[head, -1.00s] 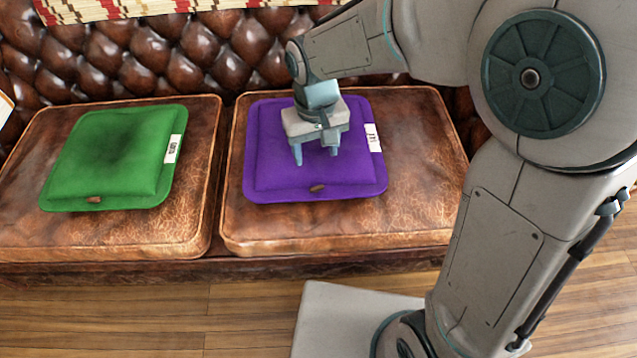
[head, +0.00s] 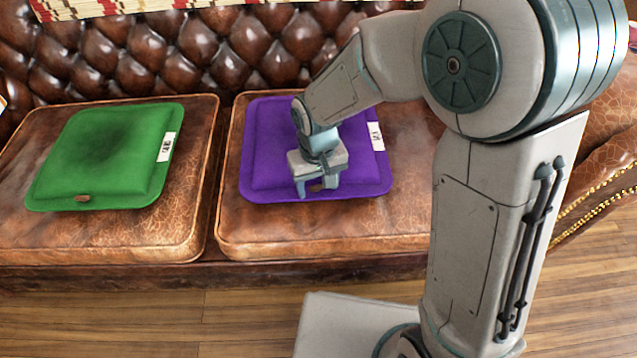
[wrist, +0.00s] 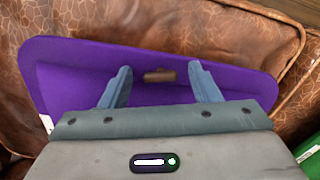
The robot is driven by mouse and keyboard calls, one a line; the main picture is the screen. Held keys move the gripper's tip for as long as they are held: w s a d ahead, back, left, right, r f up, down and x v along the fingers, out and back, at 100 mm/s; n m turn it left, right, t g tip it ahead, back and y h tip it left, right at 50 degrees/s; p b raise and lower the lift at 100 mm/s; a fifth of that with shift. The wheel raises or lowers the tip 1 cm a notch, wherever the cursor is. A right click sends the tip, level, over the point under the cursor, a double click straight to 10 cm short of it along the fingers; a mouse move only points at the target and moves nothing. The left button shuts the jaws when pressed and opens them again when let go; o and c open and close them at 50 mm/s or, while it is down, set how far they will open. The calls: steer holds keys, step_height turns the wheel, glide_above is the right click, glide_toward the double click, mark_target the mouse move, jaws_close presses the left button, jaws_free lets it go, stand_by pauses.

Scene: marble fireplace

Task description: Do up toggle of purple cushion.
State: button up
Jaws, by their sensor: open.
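The purple cushion (head: 262,150) lies flat on the right-hand seat of the leather sofa. It also shows in the wrist view (wrist: 70,75). Its small brown wooden toggle (wrist: 159,76) sits near the cushion's front edge. In the wrist view the toggle lies between my two spread fingers, with a gap on each side. My gripper (head: 317,193) is open and empty over the front part of the cushion. In the head view the gripper mostly hides the toggle. I cannot tell how high the fingertips are above the fabric, or whether the toggle is through a loop.
A green cushion (head: 110,150) with its own brown toggle (head: 82,198) lies on the left-hand seat. The tufted leather backrest (head: 150,60) rises behind both. A white label (head: 376,137) is on the purple cushion's right side. The wooden floor (head: 130,325) in front is clear.

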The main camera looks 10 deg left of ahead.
mark_target(318, 187)
steer(key=c, duration=1)
steer(key=shift+r+n+p, duration=0.1)
steer(key=shift+n+p, duration=0.3)
steer(key=shift+p, duration=0.05)
steer(key=shift+n, duration=0.4)
steer(key=o, duration=1)
step_height(318, 187, up, 14)
steer(key=p, duration=0.5)
steer(key=shift+f, duration=0.2)
